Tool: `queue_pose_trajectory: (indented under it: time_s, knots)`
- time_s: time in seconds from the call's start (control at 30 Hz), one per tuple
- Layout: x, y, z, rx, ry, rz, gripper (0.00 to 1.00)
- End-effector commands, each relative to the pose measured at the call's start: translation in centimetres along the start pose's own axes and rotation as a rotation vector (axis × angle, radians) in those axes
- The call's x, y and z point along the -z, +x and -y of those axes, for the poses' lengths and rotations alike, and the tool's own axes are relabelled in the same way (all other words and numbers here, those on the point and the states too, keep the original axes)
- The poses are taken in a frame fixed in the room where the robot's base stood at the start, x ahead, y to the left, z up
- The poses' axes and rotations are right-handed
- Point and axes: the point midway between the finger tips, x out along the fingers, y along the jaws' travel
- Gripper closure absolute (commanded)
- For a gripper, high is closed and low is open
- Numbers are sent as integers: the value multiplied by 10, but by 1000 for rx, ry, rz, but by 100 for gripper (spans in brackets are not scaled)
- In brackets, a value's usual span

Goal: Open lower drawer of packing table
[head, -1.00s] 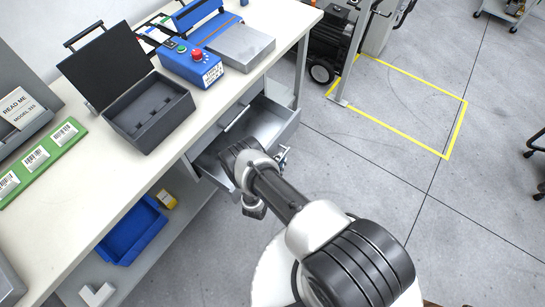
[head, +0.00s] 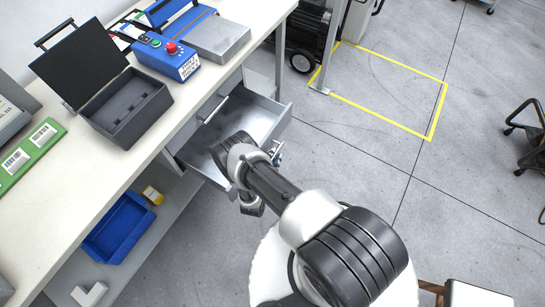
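The white packing table (head: 125,165) stands at the left. Its lower drawer (head: 262,117) is a grey metal drawer and is pulled well out, with its bare inside showing. Above it is the shut upper drawer with its bar handle (head: 214,108). My arm reaches to the open drawer's front.
On the tabletop are an open black case (head: 128,112), a blue control box (head: 165,55) with a red button, and a green barcode board (head: 30,152). A blue bin (head: 118,228) sits on the lower shelf.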

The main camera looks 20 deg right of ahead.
Motion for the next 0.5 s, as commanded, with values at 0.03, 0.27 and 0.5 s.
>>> queue_pose_trajectory:
  time_s: [0.03,0.27,0.5]
  knots:
    - [0,0,0,0,0,0,79]
    - [0,-1,-1,-1,1,1,79]
    - [1,-29,-2,-5,-3,-3,79]
